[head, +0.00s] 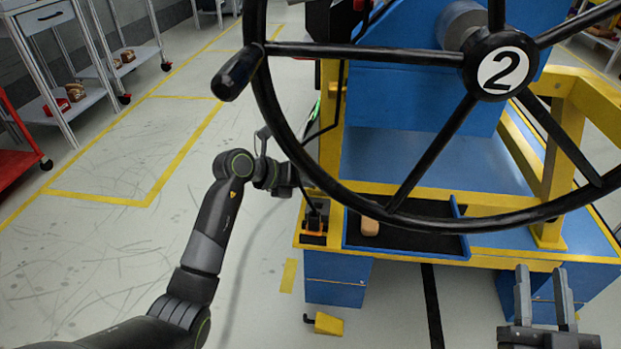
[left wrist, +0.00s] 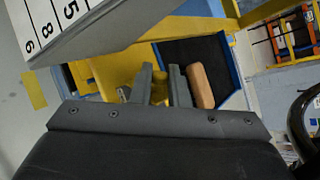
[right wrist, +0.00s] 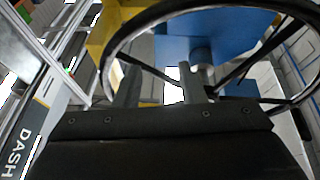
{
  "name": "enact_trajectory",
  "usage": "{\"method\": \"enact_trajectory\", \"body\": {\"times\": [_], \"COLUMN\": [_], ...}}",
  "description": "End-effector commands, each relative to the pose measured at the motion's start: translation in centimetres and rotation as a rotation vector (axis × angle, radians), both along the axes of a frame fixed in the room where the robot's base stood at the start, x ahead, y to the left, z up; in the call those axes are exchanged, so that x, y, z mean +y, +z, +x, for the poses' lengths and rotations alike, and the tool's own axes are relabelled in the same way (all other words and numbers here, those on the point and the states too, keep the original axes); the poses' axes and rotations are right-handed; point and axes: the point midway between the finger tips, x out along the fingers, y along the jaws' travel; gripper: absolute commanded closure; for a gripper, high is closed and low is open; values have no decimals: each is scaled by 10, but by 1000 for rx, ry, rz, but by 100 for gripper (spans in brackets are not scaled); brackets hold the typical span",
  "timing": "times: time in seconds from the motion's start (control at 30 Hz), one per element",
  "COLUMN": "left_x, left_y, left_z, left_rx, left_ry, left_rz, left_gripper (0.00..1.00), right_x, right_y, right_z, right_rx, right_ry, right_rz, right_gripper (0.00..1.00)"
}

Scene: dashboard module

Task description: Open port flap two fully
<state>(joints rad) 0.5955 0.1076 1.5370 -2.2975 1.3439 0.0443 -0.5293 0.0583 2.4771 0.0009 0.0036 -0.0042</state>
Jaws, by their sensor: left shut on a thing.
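I cannot make out port flap two for certain in any view. My left gripper (head: 288,178) is behind the left part of the wheel rim, beside the yellow and blue stand. In the left wrist view its fingers (left wrist: 162,88) are close together in front of a yellow part of the stand. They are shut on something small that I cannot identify. A grey slab with a numbered white strip (left wrist: 62,22) is close by at the upper left there. My right gripper (head: 547,295) is open and empty at the lower right; its spread fingers (right wrist: 158,85) also show in the right wrist view.
A large black steering wheel (head: 403,198) marked 2 stands in front of the stand (head: 410,150). A black tray (head: 425,242) on the stand holds a tan block (head: 370,226). A small yellow piece (head: 326,323) is on the floor. Shelves (head: 70,95) are at the left.

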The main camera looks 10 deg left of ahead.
Motion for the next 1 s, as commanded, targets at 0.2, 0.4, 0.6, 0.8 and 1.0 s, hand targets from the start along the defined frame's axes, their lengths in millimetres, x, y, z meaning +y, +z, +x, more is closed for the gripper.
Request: {"method": "enact_trajectory", "body": {"times": [0.2,0.4,0.6,0.8,1.0], "left_x": [0,0,0,0,0], "left_y": [2,2,2,2,3], "left_z": [2,4,5,7,9], "left_rx": [38,72,106,140,174], "left_ry": [0,-1,0,0,-1], "left_rz": [2,2,2,1,1], "left_gripper": [100,100,100,100,100], "right_x": [-5,-5,0,7,17], "right_y": [-50,-97,-140,-176,-204], "right_z": [7,0,-18,-45,-80], "right_rx": [291,544,788,1019,1246], "right_ry": [-7,-5,6,23,46], "right_rz": [73,133,188,238,283], "right_gripper": [64,64,64,64,64]}}
